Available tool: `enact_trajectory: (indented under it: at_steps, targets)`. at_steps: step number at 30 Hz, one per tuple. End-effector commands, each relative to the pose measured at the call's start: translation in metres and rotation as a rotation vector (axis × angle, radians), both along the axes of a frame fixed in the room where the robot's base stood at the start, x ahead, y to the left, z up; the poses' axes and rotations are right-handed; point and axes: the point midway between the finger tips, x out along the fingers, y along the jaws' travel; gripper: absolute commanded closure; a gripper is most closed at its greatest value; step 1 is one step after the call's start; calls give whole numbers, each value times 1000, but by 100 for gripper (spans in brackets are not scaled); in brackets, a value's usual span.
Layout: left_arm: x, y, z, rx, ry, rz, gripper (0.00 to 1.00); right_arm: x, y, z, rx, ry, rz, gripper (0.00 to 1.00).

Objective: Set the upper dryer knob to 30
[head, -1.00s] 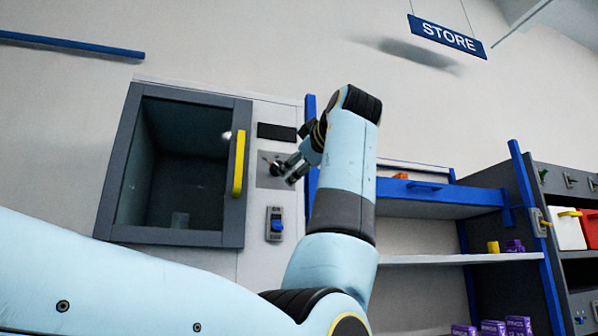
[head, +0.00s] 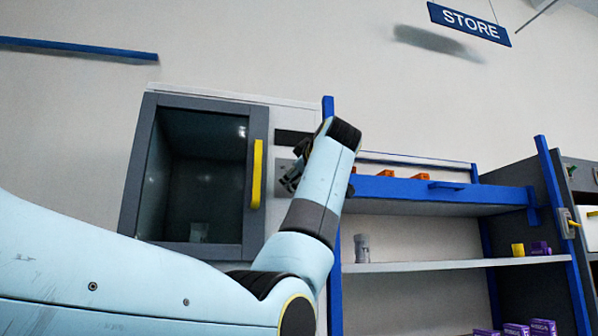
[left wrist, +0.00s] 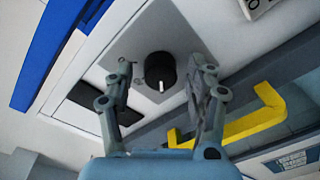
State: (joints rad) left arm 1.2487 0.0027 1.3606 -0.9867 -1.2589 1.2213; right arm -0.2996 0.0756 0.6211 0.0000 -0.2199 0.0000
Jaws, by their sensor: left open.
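The dryer knob (left wrist: 160,72) is a round black knob with a white pointer line, on a grey plate (left wrist: 140,45) with small markings too blurred to read. In the left wrist view my left gripper (left wrist: 164,70) is open, with one finger on each side of the knob and gaps showing between. I cannot tell how far the fingertips reach along it. In the head view my left gripper (head: 291,176) is at the dryer's control panel, and it and my arm hide the knob. My right gripper is not in view.
The dryer door (head: 190,170) is shut, with a yellow handle (head: 256,174) just left of my gripper. A dark display strip (head: 290,138) is above the plate. A blue post (head: 328,106) and shelves (head: 450,266) stand to the right.

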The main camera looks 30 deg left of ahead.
Motion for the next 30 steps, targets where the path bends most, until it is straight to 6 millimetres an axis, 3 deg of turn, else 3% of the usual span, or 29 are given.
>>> enact_trajectory:
  at_steps: [5,17,30]
  targets:
    - [0,0,0,0,0,0,47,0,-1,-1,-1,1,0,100]
    - [0,0,0,0,0,0,99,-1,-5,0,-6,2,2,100]
    - [0,-1,-1,69,80,-1,99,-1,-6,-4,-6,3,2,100]
